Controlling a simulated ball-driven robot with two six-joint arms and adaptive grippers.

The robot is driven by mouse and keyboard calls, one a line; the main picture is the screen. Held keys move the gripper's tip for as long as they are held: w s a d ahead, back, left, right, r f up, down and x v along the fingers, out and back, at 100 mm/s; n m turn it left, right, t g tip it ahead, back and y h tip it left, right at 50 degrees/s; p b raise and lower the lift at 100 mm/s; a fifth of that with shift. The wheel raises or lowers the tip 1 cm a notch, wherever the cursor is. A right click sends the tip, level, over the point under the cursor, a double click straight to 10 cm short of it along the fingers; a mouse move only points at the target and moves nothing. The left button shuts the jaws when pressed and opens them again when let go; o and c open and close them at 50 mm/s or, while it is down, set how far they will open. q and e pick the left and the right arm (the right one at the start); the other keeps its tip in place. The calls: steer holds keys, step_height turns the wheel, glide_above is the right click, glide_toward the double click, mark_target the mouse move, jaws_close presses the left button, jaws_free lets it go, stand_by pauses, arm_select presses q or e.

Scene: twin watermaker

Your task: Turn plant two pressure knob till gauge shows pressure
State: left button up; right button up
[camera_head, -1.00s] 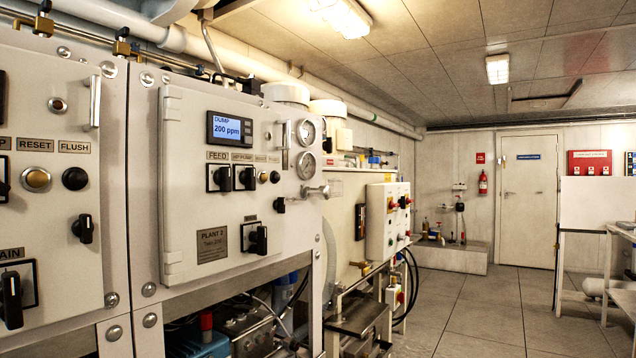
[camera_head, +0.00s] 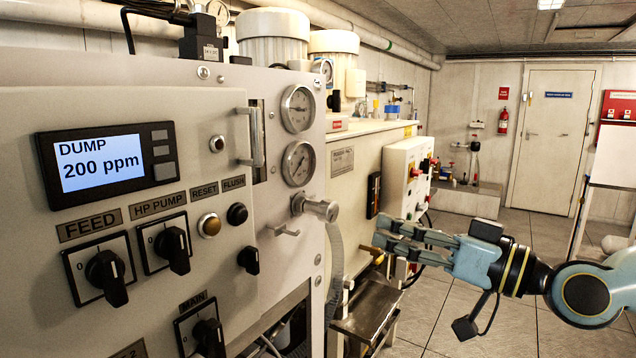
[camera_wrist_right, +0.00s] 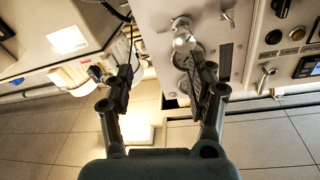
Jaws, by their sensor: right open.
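The plant two panel (camera_head: 255,215) fills the left of the head view. Its metal pressure knob (camera_head: 318,207) sticks out at the panel's right edge, below two round gauges, an upper gauge (camera_head: 298,108) and a lower gauge (camera_head: 298,163). Their needles are too small to read surely. My right gripper (camera_head: 380,236) is open and empty, to the right of the knob and apart from it, fingers pointing left. In the right wrist view, the knob (camera_wrist_right: 184,43) shows beyond the fingers, near the right finger (camera_wrist_right: 207,85). My left gripper is not in view.
The display (camera_head: 98,162) reads DUMP, 200 ppm. Black switches, including the feed switch (camera_head: 106,277), sit left of the knob. A small T-handle (camera_head: 283,231) sticks out just below and left of it. A white box with red knobs (camera_head: 405,172) stands behind my gripper. Open floor lies to the right.

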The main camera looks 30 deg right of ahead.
mark_target(333, 214)
steer(key=shift+n+g+y, duration=0.7)
steer(key=shift+n, duration=0.1)
steer(key=w+a+b, duration=0.1)
steer(key=a, duration=0.1)
steer(key=w+a+r+b, duration=0.1)
steer(key=w+a, duration=0.1)
steer(key=shift+w+r+b, duration=0.2)
steer(key=shift+w+b, duration=0.1)
steer(key=shift+w+a+r+p, duration=0.15)
steer(key=shift+w+r+p, duration=0.25)
steer(key=shift+p, duration=0.5)
steer(key=shift+p+x, duration=0.95)
steer(key=shift+x, duration=0.3)
steer(key=shift+w+a+f+p, duration=0.2)
steer(key=shift+w+a+p, duration=0.25)
steer(key=shift+w, duration=0.2)
steer(key=shift+w+a+f, duration=0.2)
steer(key=shift+w, duration=0.1)
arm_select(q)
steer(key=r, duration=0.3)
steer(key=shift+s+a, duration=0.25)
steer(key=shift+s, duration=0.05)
